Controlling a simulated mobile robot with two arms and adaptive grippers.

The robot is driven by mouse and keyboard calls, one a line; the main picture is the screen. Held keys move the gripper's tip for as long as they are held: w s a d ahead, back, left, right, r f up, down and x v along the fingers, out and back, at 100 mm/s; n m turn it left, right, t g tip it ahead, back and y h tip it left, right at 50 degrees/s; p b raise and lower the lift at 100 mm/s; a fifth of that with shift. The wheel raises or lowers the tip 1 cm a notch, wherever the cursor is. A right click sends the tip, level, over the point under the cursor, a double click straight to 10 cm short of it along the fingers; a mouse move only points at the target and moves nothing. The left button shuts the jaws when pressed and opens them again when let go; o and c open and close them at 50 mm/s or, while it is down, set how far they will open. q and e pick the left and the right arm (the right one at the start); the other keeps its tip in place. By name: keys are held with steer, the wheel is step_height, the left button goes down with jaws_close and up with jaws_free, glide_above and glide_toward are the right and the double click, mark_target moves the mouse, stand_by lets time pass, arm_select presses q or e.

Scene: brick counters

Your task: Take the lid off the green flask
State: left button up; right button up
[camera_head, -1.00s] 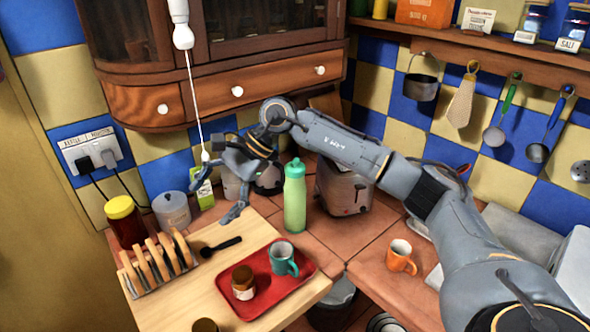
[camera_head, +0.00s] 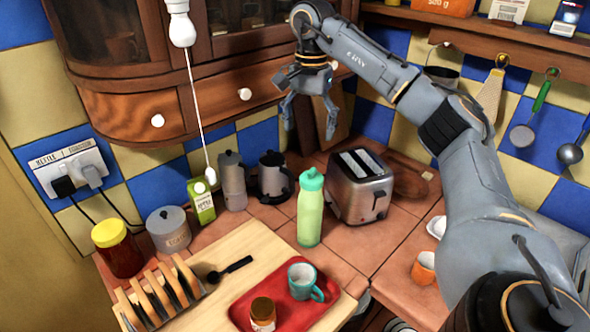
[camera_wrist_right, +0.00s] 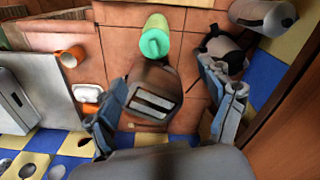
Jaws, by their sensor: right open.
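The green flask (camera_head: 310,215) stands upright on the tiled counter, with its teal lid (camera_head: 311,180) on top. My right gripper (camera_head: 309,136) is open and empty, pointing down, above and behind the flask in the head view, near the toaster. In the right wrist view the flask (camera_wrist_right: 154,22) shows at the top, its lid (camera_wrist_right: 154,42) facing the camera. The open fingers (camera_wrist_right: 165,118) stand either side of the toaster below it in that picture, apart from the lid. My left gripper is not in view.
The toaster (camera_head: 360,185) stands close right of the flask. A red tray (camera_head: 284,312) with a teal mug (camera_head: 303,279) and a jar (camera_head: 263,313) is in front. A moka pot (camera_head: 232,180) and black kettle (camera_head: 272,177) stand behind left. A pull cord (camera_head: 197,110) hangs left.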

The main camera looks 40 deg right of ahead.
steer(key=b, duration=0.2)
glide_above(313, 170)
steer(key=f, duration=0.5)
steer(key=shift+w+a, duration=0.15)
steer(key=shift+a, duration=0.2)
steer(key=shift+w+d+f, duration=0.1)
steer(key=shift+w+f, duration=0.1)
steer(key=shift+f, duration=0.9)
steer(key=shift+w+f+p, duration=0.1)
steer(key=shift+f+p, duration=0.2)
steer(key=shift+f, duration=0.05)
steer(key=shift+s+d+f+p, duration=0.1)
steer(key=shift+s+f+p, duration=0.1)
steer(key=shift+f+p, duration=0.3)
steer(key=shift+s+f+p, duration=0.2)
steer(key=shift+f+p, duration=0.05)
steer(key=shift+f, duration=0.35)
step_height(313, 170, down, 2)
steer(key=shift+d+f+p, duration=0.1)
steer(key=shift+f+p, duration=0.15)
steer(key=shift+p, duration=0.05)
steer(key=shift+f, duration=0.35)
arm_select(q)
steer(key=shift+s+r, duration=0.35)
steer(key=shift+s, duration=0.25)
arm_select(e)
steer(key=c, duration=1.1)
